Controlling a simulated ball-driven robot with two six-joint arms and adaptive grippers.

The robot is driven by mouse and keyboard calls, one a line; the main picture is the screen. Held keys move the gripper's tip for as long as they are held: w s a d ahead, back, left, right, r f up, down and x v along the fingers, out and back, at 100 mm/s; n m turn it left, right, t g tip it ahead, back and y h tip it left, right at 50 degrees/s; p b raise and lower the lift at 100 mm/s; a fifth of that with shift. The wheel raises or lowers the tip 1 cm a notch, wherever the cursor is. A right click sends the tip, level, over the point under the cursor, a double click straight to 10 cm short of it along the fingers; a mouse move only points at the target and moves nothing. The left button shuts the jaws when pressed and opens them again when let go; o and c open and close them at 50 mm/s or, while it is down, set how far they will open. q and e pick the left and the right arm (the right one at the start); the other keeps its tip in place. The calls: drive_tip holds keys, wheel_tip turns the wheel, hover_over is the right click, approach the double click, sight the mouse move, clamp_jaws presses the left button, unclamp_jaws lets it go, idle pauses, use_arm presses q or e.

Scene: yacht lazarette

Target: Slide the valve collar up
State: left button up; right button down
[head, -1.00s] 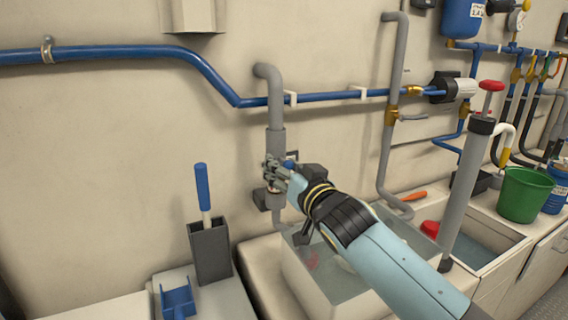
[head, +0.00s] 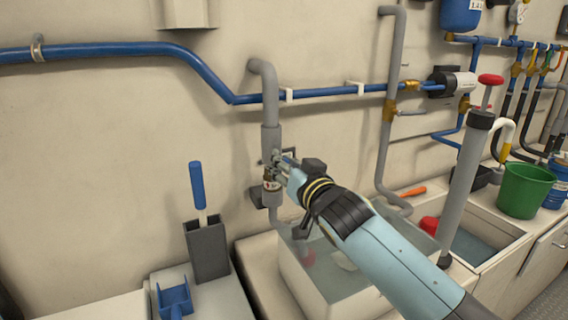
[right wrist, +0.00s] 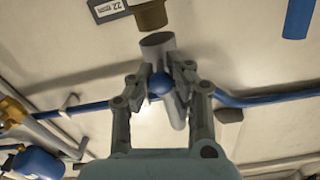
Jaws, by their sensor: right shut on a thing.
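A grey vertical pipe (head: 267,100) runs down the wall, with a wider grey sleeve (head: 270,140) that looks like the valve collar. My right gripper (head: 279,166) is at the pipe just below the sleeve, coming from the lower right. In the right wrist view its two fingers (right wrist: 159,84) are closed in on a blue round knob (right wrist: 160,84) in front of the grey pipe. The fingers hide part of the valve in the head view. Below them shows a fitting with a pale and red band (head: 271,185). My left gripper is not in view.
A blue pipe (head: 330,92) crosses the wall behind. A sink basin with water (head: 340,275) lies below my right arm. A grey hand pump (head: 466,185) and a green bucket (head: 525,192) stand to the right. A dark holder (head: 207,250) with a blue-handled tool stands left.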

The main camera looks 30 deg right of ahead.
wheel_tip(320, 180, up, 3)
drive_tip(key=shift+f+p, duration=0.2)
drive_tip(key=shift+p, duration=0.85)
drive_tip(key=shift+f, duration=0.1)
drive_tip(key=c, duration=1.4)
unclamp_jaws()
drive_tip(key=shift+f, duration=0.1)
drive_tip(key=shift+o, duration=1.4)
drive_tip(key=shift+d, duration=0.2)
drive_tip(key=shift+a, duration=0.1)
